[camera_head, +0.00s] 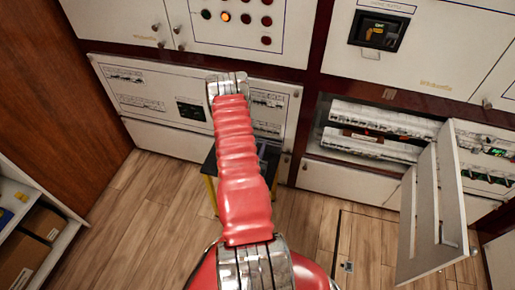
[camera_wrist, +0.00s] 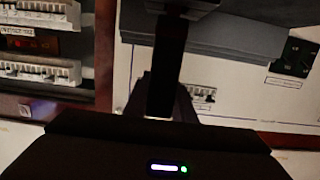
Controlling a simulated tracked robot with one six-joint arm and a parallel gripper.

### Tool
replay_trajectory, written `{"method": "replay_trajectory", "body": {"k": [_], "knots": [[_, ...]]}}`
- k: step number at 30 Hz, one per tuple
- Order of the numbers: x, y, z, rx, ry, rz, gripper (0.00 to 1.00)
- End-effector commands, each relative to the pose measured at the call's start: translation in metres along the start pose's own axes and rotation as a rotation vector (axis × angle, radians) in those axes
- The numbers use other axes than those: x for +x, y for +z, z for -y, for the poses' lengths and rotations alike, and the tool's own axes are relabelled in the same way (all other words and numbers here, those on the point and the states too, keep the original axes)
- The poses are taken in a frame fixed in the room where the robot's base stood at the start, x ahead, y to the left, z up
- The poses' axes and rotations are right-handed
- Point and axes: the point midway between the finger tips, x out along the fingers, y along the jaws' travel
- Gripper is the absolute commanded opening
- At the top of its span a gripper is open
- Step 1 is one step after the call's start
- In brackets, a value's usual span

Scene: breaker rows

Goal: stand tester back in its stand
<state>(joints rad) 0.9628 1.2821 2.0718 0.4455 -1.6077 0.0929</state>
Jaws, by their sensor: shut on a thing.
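My gripper (camera_wrist: 163,98) is seen in the wrist view, with its dark body and lit indicator along the bottom. It is shut on a narrow dark upright bar, which I take to be the tester (camera_wrist: 165,65); dark on dark, its outline is hard to separate from the fingers. The bar runs up to the top of the view, in front of a grey block (camera_wrist: 225,40), which may be part of the stand; I cannot tell. In the head view my red arm hides the gripper and the tester.
A small dark table (camera_head: 209,163) with yellow legs stands behind my arm, against the cabinets. An open cabinet door (camera_head: 432,205) juts out at the right, beside breaker rows (camera_head: 375,135). A shelf with boxes (camera_head: 38,228) is at the left. Wooden floor is clear at left.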

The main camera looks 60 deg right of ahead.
Motion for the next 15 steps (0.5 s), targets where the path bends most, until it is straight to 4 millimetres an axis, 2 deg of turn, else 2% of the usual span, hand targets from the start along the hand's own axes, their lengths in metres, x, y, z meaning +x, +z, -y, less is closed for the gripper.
{"method": "replay_trajectory", "body": {"k": [8,9,15], "knots": [[0.0001,0.0008,0.0002,0.0,0.0,0.0,0.0],[0.0002,0.0015,0.0001,0.0,0.0,0.0,0.24],[0.0002,0.001,0.0002,0.0,0.0,0.0,0.38]]}}
